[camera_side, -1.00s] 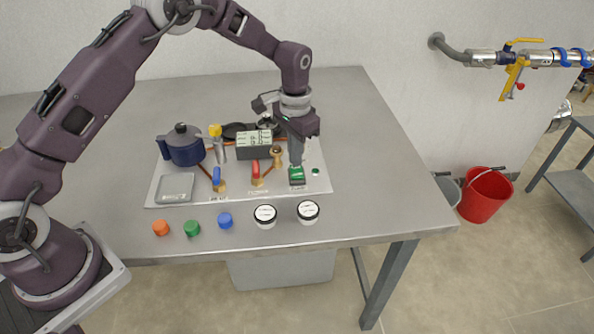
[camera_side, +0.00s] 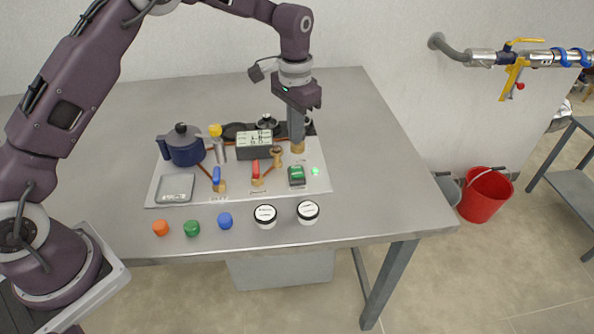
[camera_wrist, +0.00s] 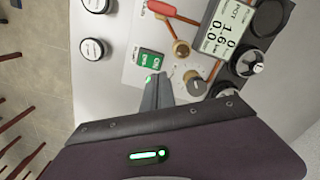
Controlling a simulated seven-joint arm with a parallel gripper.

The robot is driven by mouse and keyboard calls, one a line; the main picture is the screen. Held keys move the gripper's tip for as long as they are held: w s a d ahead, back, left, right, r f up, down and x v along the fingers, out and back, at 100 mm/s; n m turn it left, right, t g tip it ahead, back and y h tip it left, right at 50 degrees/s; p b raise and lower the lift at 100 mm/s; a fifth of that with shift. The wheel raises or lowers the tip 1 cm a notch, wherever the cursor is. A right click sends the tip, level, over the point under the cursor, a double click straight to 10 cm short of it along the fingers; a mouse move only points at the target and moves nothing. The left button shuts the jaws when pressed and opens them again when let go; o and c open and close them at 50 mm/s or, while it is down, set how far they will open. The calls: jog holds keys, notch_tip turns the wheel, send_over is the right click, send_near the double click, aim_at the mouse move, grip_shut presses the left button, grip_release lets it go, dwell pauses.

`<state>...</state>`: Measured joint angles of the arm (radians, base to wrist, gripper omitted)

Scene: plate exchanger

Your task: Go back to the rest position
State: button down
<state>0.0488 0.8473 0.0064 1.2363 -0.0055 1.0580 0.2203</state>
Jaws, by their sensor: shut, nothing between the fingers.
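My gripper (camera_side: 297,143) is shut and empty. In the side view its tip is in front of a brass fitting, above the back right of the board (camera_side: 240,190). In the wrist view the shut fingers (camera_wrist: 157,82) point down over the board. The green switch (camera_side: 297,174) sits in front of the fingers and is clear of them; it also shows in the wrist view (camera_wrist: 149,62). A small green lamp (camera_side: 315,171) glows beside the switch.
The board also holds a blue pot (camera_side: 183,148), a grey display box (camera_side: 254,144), a blue-handled valve (camera_side: 217,179) and a red-handled valve (camera_side: 256,172). Coloured caps and two white-topped jars (camera_side: 308,212) stand along the front edge. The table's right side is clear.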

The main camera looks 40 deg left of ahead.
jog(key=s+a+r+n+t, duration=0.2)
jog(key=s+r+t, duration=0.1)
jog(key=s+r, duration=1.5)
jog(key=s+f+n+t, duration=0.1)
jog(key=s+t, duration=0.1)
jog(key=s, duration=1.4)
jog(key=shift+s+a+t, duration=0.15)
jog(key=shift+s+t, duration=0.15)
jog(key=shift+s, duration=0.05)
